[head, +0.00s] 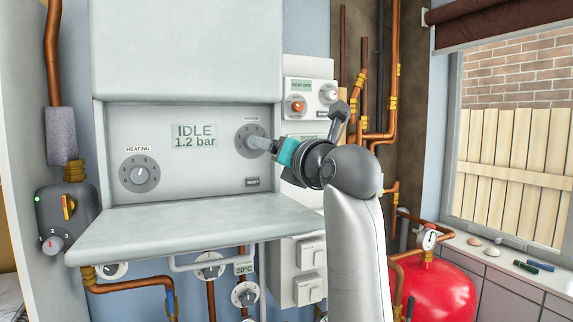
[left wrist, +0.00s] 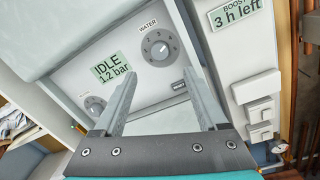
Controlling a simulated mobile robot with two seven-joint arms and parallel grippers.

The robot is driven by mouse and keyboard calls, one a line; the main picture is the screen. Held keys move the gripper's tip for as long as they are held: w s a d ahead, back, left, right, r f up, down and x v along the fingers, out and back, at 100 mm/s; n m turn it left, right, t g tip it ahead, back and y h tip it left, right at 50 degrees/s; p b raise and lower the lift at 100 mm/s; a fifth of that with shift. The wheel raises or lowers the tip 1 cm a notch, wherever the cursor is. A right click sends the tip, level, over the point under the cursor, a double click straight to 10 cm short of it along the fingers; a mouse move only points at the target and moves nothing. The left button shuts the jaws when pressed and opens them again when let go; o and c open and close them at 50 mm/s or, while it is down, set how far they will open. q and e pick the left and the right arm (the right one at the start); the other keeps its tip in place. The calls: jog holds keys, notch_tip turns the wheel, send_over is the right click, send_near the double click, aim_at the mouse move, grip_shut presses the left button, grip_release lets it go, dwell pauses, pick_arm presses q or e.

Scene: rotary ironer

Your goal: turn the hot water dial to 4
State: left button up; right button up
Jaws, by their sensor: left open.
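The hot water dial (head: 247,137), labelled WATER, is a round grey knob with a numbered ring on the right of the boiler panel. In the left wrist view the dial (left wrist: 158,48) shows whole, beyond the fingertips; its setting is too small to read surely. My left gripper (head: 264,145) is open and empty, its fingers reaching in from the right and overlapping the dial's right side in the head view. In the left wrist view the fingers of the left gripper (left wrist: 163,75) stand wide apart below the dial. I cannot tell whether they touch the panel. My right gripper is not in view.
A heating dial (head: 139,173) and a display (head: 194,136) reading IDLE 1.2 bar are on the same panel. A reset button (head: 252,182) lies below the water dial. A pale flap (head: 170,230) juts out beneath. A control box (head: 310,95) and copper pipes (head: 393,80) are right.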

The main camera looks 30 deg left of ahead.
pick_arm(q)
jog(key=shift+b+v, duration=0.5)
jog(key=shift+v, duration=1.7)
